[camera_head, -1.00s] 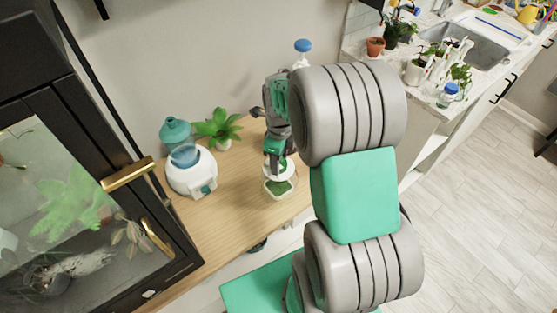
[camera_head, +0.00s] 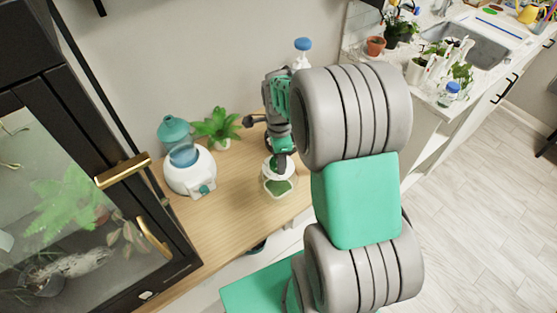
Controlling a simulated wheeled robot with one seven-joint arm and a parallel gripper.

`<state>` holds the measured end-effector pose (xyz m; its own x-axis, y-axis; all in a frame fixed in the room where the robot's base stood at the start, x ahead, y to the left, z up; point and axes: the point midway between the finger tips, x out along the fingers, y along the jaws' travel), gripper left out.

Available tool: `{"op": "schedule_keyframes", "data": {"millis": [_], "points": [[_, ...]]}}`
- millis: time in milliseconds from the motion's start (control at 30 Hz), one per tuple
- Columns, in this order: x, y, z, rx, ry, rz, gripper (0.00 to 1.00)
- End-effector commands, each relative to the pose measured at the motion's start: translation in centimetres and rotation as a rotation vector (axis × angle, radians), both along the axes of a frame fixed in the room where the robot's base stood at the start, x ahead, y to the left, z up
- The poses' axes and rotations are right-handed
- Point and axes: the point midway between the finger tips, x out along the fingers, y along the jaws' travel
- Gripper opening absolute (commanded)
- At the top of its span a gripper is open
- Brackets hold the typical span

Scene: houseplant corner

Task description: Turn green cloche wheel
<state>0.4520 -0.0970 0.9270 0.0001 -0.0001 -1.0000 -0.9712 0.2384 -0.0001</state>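A small pale, see-through cloche (camera_head: 279,187) with green inside stands on the wooden counter, below my gripper. Its top is partly covered by my gripper, and I cannot make out a separate wheel on it. My gripper (camera_head: 281,160) points down at the top of the cloche, with a dark finger end at or just above it. I cannot tell whether it touches, or how far apart its fingers are. A white rounded device (camera_head: 190,177) with a teal-capped blue bottle and a small green knob (camera_head: 204,189) stands to the left.
A green fern (camera_head: 217,127) stands behind, near the wall. A black glass cabinet (camera_head: 80,190) with brass handles closes off the left. A bottle with a blue cap (camera_head: 303,45) is behind my arm. Bare wooden counter (camera_head: 225,215) lies left of the cloche.

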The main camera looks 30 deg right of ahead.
Motion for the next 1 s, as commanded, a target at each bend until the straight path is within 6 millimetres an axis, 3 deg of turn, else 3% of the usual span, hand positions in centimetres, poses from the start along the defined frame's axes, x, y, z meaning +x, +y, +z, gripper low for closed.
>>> {"op": "schedule_keyframes", "data": {"millis": [400, 967, 1000], "points": [[0.08, -0.02, 0.04, 0.0, -0.001, 0.217, 0.07], [0.07, -0.02, 0.07, 0.0, -0.001, 0.252, 0.07], [0.07, -0.02, 0.07, 0.0, -0.001, 0.252, 0.49]]}}
